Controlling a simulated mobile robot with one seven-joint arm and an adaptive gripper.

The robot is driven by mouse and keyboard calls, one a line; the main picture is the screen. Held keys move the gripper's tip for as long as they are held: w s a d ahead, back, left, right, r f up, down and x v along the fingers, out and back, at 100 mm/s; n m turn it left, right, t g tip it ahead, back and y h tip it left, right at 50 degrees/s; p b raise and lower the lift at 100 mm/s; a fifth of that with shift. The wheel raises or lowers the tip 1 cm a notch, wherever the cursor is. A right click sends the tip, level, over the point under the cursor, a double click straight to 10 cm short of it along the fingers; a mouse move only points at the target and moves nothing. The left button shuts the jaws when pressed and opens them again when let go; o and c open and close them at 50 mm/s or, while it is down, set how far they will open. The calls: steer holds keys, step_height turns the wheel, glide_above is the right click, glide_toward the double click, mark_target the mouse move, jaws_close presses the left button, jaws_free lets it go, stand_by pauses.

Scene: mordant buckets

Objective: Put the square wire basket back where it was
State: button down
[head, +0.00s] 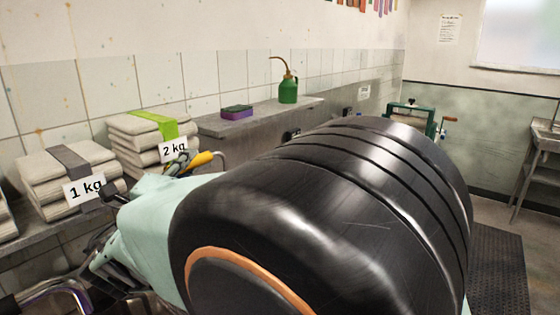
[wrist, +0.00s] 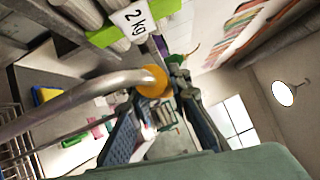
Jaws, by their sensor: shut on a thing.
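The square wire basket shows only in part in the wrist view, as thin metal wires (wrist: 14,148) at the left edge. A thick bent metal handle with a yellow-orange grip (wrist: 152,82) runs from that side to between my fingers. My gripper (wrist: 158,98) is shut on this handle. In the head view the yellow grip (head: 201,160) shows just in front of the 2 kg stack, beyond my pale green wrist. My arm hides most of the basket there. Whether the basket touches anything below cannot be told.
Folded cloth stacks labelled 1 kg (head: 70,178) and 2 kg (head: 148,135) stand on the left counter. A green oil can (head: 288,90) and a purple-green block (head: 236,112) sit on the ledge behind. A green-framed machine (head: 412,112) stands beyond my arm.

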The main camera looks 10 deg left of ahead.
steer(key=shift+d, duration=0.1)
stand_by(0.3)
steer(key=c, duration=1.8)
jaws_free()
steer(key=shift+f, duration=0.15)
steer(key=s+d+f+b, duration=0.1)
steer(key=s, duration=1.1)
steer(key=shift+b, duration=0.3)
